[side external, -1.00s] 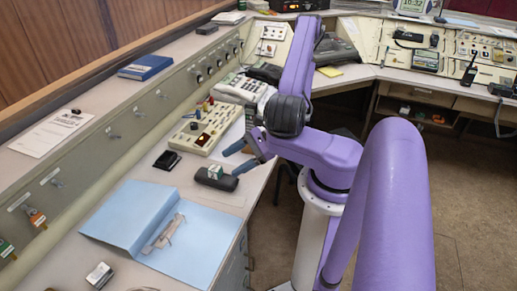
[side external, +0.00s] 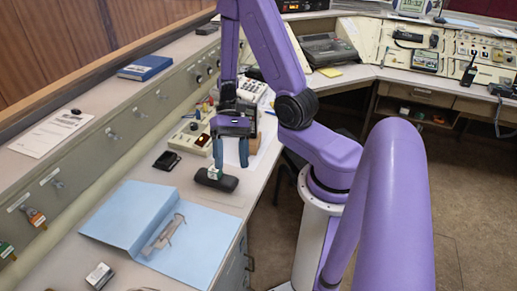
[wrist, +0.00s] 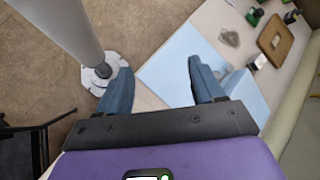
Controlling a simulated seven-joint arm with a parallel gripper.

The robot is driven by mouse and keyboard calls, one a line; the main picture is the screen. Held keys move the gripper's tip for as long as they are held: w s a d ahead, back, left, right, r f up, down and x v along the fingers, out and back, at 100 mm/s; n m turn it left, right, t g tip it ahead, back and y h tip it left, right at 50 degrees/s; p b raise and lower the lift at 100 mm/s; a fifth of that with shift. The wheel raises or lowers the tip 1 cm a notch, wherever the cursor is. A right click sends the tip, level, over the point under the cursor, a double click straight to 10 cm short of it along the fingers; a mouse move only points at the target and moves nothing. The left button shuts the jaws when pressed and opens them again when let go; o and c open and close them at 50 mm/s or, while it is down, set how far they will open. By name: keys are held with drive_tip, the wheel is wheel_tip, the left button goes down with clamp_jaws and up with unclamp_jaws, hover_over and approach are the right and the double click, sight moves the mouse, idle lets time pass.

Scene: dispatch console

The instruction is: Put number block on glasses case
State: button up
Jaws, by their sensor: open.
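The number block (side external: 215,173), a small white and green cube, appears to rest on top of the dark glasses case (side external: 228,184) in the side view. The case lies on the desk just beyond the blue folder. My gripper (side external: 231,160) points down with its blue fingers apart and empty. The left finger is close above and behind the block in the picture; I cannot tell the exact gap. In the wrist view my gripper (wrist: 160,88) has nothing between its fingers. I cannot make out the block or the case there.
A blue folder (side external: 195,240) with clips lies in front of the case. A black wallet-like item (side external: 167,160) lies to the left, and a button panel (side external: 195,138) stands behind. A small metallic box (side external: 100,275) sits at the near left. The desk edge is close on the right.

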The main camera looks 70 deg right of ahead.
drive_tip(key=s+a+r+n+t+h, duration=0.2)
drive_tip(key=s+a+r+n+h, duration=0.1)
drive_tip(key=n, duration=0.6)
drive_tip(key=s+a+r+n+t+h, duration=0.2)
drive_tip(key=s+a+r+n+h, duration=0.1)
drive_tip(key=s+r+n, duration=0.4)
drive_tip(key=n+h, duration=0.1)
drive_tip(key=n, duration=0.2)
drive_tip(key=shift+a+r+h, duration=0.25)
drive_tip(key=shift+h, duration=0.15)
